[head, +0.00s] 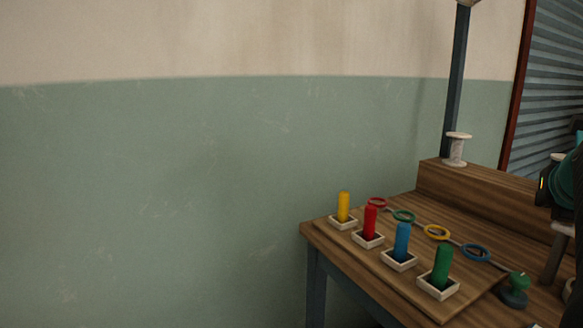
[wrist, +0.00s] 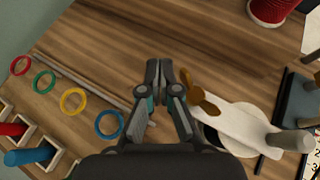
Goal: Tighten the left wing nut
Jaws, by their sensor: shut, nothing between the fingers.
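My gripper (wrist: 159,74) is shut and empty in the wrist view, with its fingertips together above the wooden bench. A bronze-brown wing nut (wrist: 199,93) sits just right of the fingertips, at the left end of a white bar (wrist: 240,122). The fingers look apart from the nut, though the right finger is close to it. I see only one wing nut. In the head view neither the gripper nor the wing nut shows.
Coloured pegs in square trays, such as a blue peg (head: 402,241), line the bench's left side. A dark-based object (wrist: 300,100) is at right.

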